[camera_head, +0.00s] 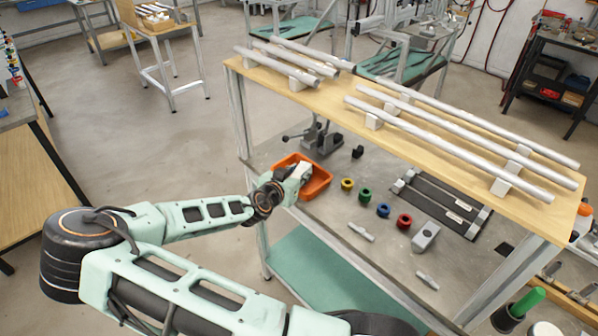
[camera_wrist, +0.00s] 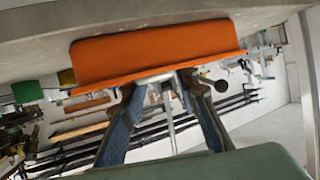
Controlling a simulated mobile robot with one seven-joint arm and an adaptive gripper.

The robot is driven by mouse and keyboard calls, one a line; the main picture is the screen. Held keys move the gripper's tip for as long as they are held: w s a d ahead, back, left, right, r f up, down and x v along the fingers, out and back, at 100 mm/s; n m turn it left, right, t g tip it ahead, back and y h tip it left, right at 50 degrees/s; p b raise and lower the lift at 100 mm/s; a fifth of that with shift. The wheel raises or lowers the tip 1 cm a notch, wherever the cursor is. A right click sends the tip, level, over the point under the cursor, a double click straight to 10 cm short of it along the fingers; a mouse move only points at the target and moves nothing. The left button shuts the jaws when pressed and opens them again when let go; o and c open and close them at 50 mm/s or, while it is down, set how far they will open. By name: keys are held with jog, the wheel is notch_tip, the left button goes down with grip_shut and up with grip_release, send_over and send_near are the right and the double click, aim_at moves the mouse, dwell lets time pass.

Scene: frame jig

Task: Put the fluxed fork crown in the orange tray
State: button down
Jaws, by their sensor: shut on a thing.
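The orange tray (camera_head: 318,187) stands on the grey lower bench top, near its left edge. In the wrist view the orange tray (camera_wrist: 155,52) fills the upper middle, with the picture turned nearly upside down. My gripper (camera_head: 297,174) is at the tray's left side, partly covering it in the head view. In the wrist view my gripper (camera_wrist: 163,82) has its fingers closed on a silver metal piece (camera_wrist: 169,112), seemingly the fork crown, against the tray's edge. Whether the piece is inside or above the tray cannot be told. Any flux on it is too small to see.
Coloured rings, including a green one (camera_head: 365,194) and a red one (camera_head: 404,221), stand right of the tray. A grey block (camera_head: 425,236) and small silver parts (camera_head: 361,232) lie nearer. A wooden shelf (camera_head: 330,97) with metal tubes overhangs the back.

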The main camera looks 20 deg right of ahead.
jog(key=shift+f, duration=0.2)
jog(key=c, duration=1.5)
grip_release()
jog(key=shift+r, duration=0.1)
jog(key=shift+r, duration=0.15)
jog(key=shift+a, duration=0.15)
jog(key=b+v, duration=0.1)
jog(key=v, duration=1)
jog(key=shift+s+a+r, duration=0.15)
jog(key=shift+s+a, duration=0.05)
jog(key=shift+s, duration=0.15)
